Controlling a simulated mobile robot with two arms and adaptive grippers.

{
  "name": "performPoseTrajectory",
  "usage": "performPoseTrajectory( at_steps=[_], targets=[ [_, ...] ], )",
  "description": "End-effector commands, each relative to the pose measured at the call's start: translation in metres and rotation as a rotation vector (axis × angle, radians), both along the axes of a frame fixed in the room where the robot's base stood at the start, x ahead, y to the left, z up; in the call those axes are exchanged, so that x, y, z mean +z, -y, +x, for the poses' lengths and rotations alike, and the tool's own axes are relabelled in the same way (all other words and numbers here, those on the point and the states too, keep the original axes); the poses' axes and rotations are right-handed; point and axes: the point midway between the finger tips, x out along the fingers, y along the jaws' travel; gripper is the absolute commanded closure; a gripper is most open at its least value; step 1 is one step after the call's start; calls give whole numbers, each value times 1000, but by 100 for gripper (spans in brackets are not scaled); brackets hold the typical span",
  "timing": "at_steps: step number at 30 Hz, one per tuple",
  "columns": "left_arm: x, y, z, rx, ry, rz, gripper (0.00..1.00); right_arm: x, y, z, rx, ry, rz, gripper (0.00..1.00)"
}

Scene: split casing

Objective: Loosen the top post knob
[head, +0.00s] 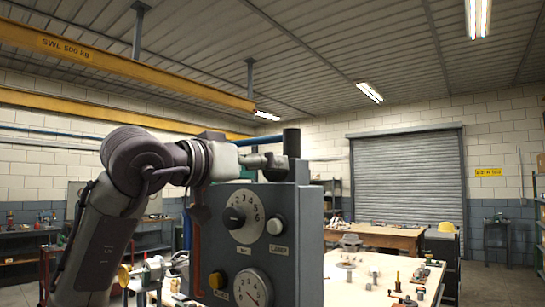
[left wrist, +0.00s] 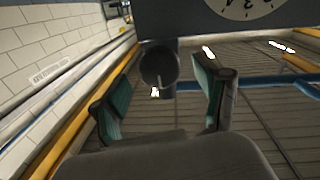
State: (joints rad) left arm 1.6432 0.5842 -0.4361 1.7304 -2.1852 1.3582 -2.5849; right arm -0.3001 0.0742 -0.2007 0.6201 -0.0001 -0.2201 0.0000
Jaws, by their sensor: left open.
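The grey casing (head: 309,239) stands at the centre of the head view, with dials and a lamp on its front. The left wrist view looks inverted there. In it the round dark knob (left wrist: 159,66) shows between the two teal-padded fingers of my left gripper (left wrist: 165,82), with gaps on both sides. The fingers are open and hold nothing. How deep the knob sits between them is unclear. My right gripper is out of view.
A numbered dial (head: 244,218) and a lower gauge (head: 252,288) face me on the casing. A bench with loose parts (head: 345,290) stands to the right, with a wooden table (head: 380,236) behind it.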

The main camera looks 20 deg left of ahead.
Motion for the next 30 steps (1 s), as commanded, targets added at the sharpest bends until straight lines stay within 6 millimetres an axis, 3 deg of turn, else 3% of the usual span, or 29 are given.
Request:
performPoseTrajectory(
  at_steps=[6,17,28,30],
  targets=[
    [1,11,23,-2,-1,-1,26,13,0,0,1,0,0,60],
    [0,13,28,-1,1,0,26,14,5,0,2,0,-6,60],
    [0,13,27,-2,1,-1,86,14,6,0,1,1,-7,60],
    [0,13,27,-2,1,-1,86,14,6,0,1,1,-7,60]
  ],
)
